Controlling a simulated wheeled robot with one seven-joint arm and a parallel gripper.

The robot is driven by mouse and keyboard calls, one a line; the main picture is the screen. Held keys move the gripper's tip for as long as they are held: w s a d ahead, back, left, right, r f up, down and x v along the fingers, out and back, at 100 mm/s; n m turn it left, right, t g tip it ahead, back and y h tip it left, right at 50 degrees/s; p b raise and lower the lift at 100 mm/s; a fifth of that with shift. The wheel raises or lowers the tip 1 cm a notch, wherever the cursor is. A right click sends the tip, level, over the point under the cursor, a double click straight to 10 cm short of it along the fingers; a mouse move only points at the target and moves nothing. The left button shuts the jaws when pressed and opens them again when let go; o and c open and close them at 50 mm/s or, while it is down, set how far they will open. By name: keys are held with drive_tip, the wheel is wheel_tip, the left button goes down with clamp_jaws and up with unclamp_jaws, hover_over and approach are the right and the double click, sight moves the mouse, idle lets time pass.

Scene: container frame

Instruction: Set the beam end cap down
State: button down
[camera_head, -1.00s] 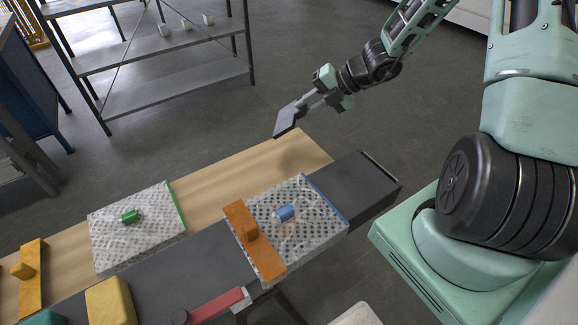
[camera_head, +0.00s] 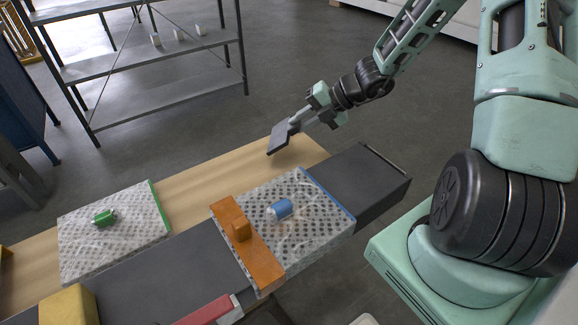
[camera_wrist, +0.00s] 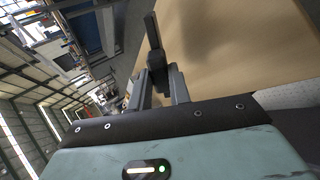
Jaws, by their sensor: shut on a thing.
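The beam end cap (camera_head: 279,138) is a flat dark grey plate at the far edge of the light wooden surface (camera_head: 215,180), near its right end. My gripper (camera_head: 300,121) is shut on its narrow stem and reaches in from the upper right. The plate is tilted in the head view. I cannot tell whether it touches the wood. In the wrist view the cap (camera_wrist: 151,35) shows edge-on beyond my fingers (camera_wrist: 160,82), with the wood to its right.
A dark beam (camera_head: 370,180) runs along the wood's near side. A patterned block with a blue knob (camera_head: 280,209) and an orange bar (camera_head: 255,255) lies across it. Another block with a green knob (camera_head: 104,217) lies left. Bare wood lies between. A shelf rack (camera_head: 150,100) stands behind.

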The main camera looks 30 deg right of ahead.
drive_tip(key=shift+f+b, duration=1.8)
drive_tip(key=shift+f, duration=0.8)
drive_tip(key=c, duration=1.5)
unclamp_jaws()
drive_tip(key=shift+o, duration=0.2)
drive_tip(key=p+v, duration=0.8)
